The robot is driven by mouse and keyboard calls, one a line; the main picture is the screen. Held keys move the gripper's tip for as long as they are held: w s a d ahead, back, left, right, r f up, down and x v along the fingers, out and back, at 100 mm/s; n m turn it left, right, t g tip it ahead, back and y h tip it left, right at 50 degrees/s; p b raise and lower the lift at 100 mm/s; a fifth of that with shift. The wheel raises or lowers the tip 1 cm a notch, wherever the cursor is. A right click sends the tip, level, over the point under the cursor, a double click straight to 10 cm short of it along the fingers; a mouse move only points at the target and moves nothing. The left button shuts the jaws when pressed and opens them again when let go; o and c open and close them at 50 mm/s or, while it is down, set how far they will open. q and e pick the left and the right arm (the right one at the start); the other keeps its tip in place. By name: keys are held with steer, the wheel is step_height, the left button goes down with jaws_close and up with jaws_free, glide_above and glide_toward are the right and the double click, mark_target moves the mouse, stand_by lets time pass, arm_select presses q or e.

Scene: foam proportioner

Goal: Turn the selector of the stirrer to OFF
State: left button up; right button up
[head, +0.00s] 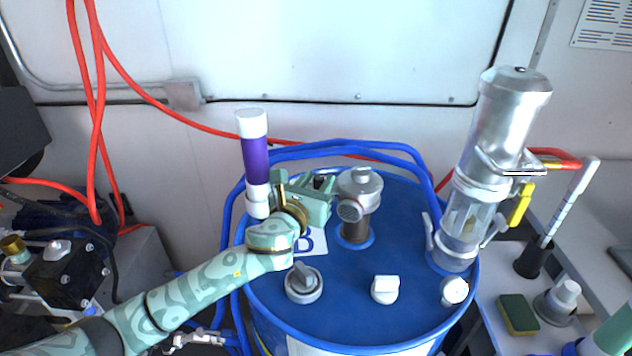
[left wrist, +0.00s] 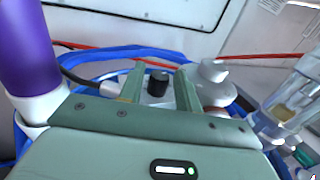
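My left gripper (head: 318,190) reaches over the back left of the blue drum's top (head: 345,262). Its two fingers (left wrist: 158,90) are apart in the left wrist view. A black knob (left wrist: 157,82) on a pale base shows between and just beyond the fingertips; I cannot tell whether they touch it. In the head view the gripper mostly hides this spot. A grey selector knob (head: 304,280) with a raised grip sits at the drum's front left. No readable OFF mark shows, and I cannot tell which knob is the stirrer's selector. My right gripper is not in view.
A purple and white cylinder (head: 255,160) stands left of the gripper. A metal-capped fitting (head: 359,190) stands close to its right. A tall metal and glass cylinder (head: 505,120) stands at the drum's right. White knobs (head: 385,289) sit in front. Blue hoses (head: 350,146) run behind.

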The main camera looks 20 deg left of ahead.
arm_select(q)
jaws_close()
steer(key=n+y+p, duration=0.1)
steer(key=y+p, duration=0.1)
steer(key=n+y+p, duration=0.1)
steer(key=y, duration=0.1)
steer(key=shift+d+r+n, duration=0.3)
steer(key=n+y, duration=0.1)
steer(key=y, duration=0.1)
steer(key=shift+f+n+g+y+p, duration=0.25)
steer(key=shift+n+g+y+p, duration=0.1)
steer(key=shift+n+g+y, duration=0.05)
steer(key=shift+o, duration=1.8)
jaws_free()
steer(key=p+v, duration=0.1)
steer(key=v, duration=1.5)
steer(key=shift+s+d+f, duration=0.1)
steer(key=shift+d, duration=0.05)
